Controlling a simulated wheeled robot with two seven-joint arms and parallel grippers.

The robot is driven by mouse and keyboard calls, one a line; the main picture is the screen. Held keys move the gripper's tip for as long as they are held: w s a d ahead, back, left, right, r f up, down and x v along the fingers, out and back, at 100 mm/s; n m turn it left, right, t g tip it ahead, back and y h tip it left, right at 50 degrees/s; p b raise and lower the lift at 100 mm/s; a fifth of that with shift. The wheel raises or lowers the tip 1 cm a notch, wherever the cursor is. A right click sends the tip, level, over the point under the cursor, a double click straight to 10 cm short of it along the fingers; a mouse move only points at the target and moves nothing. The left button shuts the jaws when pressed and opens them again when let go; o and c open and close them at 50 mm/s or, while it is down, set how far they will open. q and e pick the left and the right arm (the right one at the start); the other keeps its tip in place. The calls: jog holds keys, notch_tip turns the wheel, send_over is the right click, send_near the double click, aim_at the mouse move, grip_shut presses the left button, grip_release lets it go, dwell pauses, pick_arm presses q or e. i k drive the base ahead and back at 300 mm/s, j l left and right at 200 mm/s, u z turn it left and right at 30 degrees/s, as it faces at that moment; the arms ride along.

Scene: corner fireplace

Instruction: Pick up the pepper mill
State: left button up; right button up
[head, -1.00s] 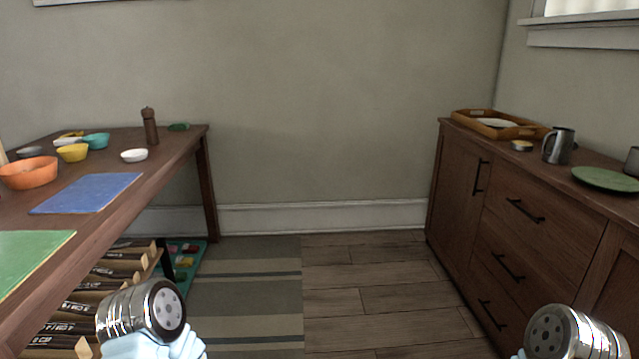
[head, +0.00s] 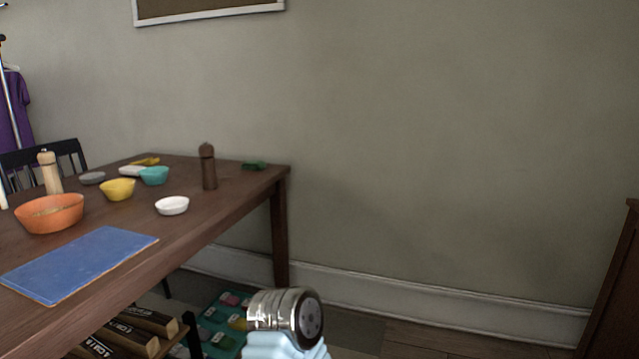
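A dark brown pepper mill (head: 208,168) stands upright near the far right end of the wooden table (head: 226,218). A second, pale wooden mill (head: 49,175) stands farther left, behind an orange bowl (head: 50,213). One of my arm links, silver with a pale blue part, shows at the bottom centre, well apart from the dark mill. Neither gripper is in view, so I cannot see their fingers.
A white bowl (head: 172,205), teal bowl (head: 154,176), yellow bowl (head: 117,189) and blue mat (head: 80,264) lie on the table. A dark green item (head: 254,166) is near the corner. Below are a rack (head: 140,330) and a teal tray (head: 218,325). A cabinet (head: 618,290) edges in at right.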

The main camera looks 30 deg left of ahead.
aim_at(209, 178)
jog(key=i+l+u, duration=0.1)
jog(key=i+u, duration=0.15)
jog(key=i, duration=0.25)
jog(key=i+l+u, duration=0.25)
jog(key=i, duration=0.3)
jog(key=i+l+u, duration=0.25)
jog(key=i, duration=0.25)
